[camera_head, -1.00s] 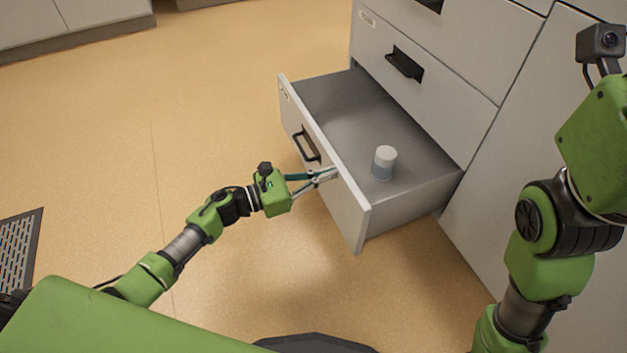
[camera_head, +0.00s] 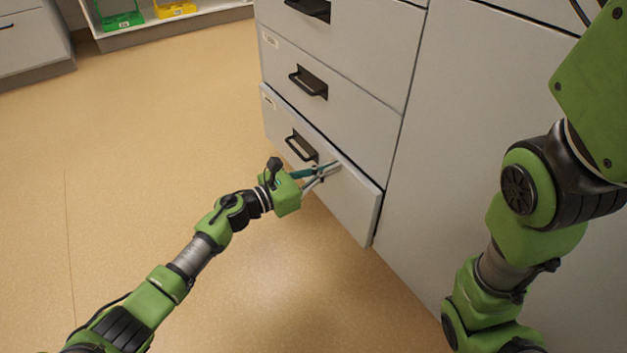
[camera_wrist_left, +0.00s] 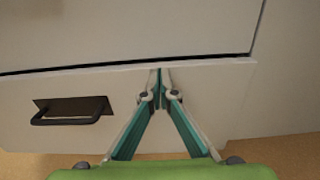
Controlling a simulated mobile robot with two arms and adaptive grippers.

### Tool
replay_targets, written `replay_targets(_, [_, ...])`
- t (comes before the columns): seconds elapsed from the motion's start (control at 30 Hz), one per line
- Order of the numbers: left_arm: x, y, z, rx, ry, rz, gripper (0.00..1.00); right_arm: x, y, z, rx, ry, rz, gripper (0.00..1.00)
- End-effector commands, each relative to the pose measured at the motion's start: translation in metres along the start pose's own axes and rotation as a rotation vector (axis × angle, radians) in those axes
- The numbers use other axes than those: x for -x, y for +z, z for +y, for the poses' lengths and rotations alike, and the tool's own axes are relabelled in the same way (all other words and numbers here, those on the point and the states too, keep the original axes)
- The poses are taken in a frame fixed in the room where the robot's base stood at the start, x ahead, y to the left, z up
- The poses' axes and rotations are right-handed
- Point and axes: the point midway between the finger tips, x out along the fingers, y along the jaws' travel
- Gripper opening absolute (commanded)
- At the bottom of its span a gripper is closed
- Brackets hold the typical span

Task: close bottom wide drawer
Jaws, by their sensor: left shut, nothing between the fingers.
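The bottom wide drawer (camera_head: 350,205) is the lowest front of the grey cabinet, and it stands only slightly out from the cabinet face. Its black handle (camera_head: 301,147) is on the left part of the front. My left gripper (camera_head: 336,168) is shut and empty, with its fingertips at the drawer front, right of the handle. In the left wrist view the fingertips (camera_wrist_left: 160,72) meet near the top edge of the drawer front (camera_wrist_left: 225,100), with a dark narrow gap above it. The drawer's inside is hidden. My right arm shows at the right, but its gripper is out of view.
The middle drawer (camera_head: 340,95) above is shut. A plain cabinet panel (camera_head: 470,130) stands to the right. Open floor (camera_head: 160,130) lies to the left. A green bin (camera_head: 118,14) and a yellow bin (camera_head: 175,8) are on a low shelf at the back.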

Motion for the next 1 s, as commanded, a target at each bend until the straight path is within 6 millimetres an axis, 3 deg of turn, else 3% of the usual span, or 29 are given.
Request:
replay_targets(0.1, [-0.015,-0.002,0.0,0.0,-0.001,-0.001,0.0,0.007,-0.002,-0.001,0.0,0.0,-0.001,0.57])
replay_targets(0.33, [-0.027,-0.001,0.0,0.0,0.0,0.001,0.0,0.01,-0.003,-0.002,0.0,0.0,-0.001,0.57])
replay_targets(0.8, [-0.029,0.001,0.001,-0.001,0.004,-0.002,0.0,0.011,-0.004,-0.002,0.0,-0.001,0.0,0.57])
replay_targets(1.0, [-0.019,0.0,0.008,-0.002,0.003,-0.002,0.0,0.016,-0.004,-0.003,0.0,-0.002,-0.002,0.57])
